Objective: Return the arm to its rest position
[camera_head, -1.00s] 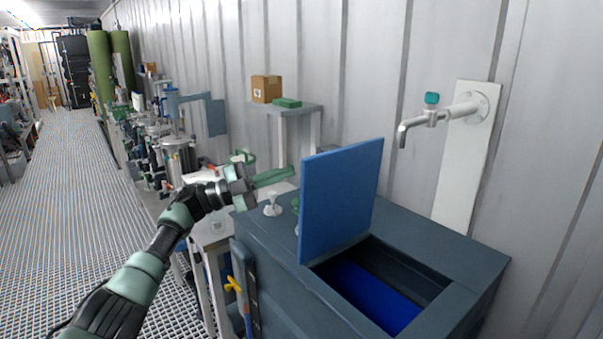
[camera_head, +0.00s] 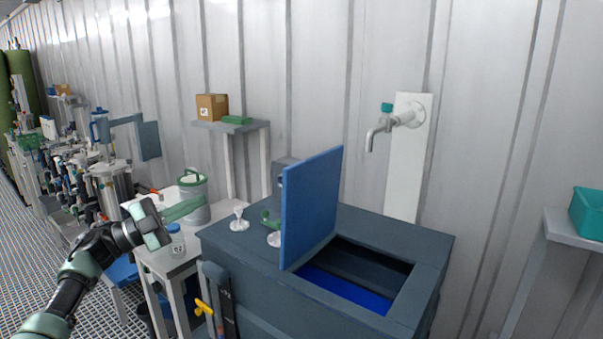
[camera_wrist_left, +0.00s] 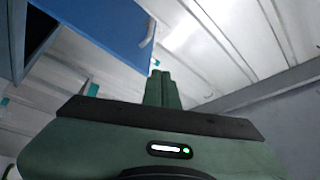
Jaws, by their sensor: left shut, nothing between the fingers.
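My left gripper (camera_head: 186,208) is at the lower left of the head view, its arm coming in from the left. Its green fingers are closed together and empty, pointing right over a small white table (camera_head: 165,262). In the left wrist view the closed fingers (camera_wrist_left: 162,90) show with nothing between them. The gripper is left of the dark grey cabinet (camera_head: 255,255) and apart from it. My right gripper is not in view.
A blue lid (camera_head: 311,205) stands upright on the cabinet beside a rectangular opening. A tap (camera_head: 385,128) is on the wall behind. A white bucket (camera_head: 194,192) and a jar (camera_head: 175,240) stand close to the left gripper. A shelf holds a cardboard box (camera_head: 211,107).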

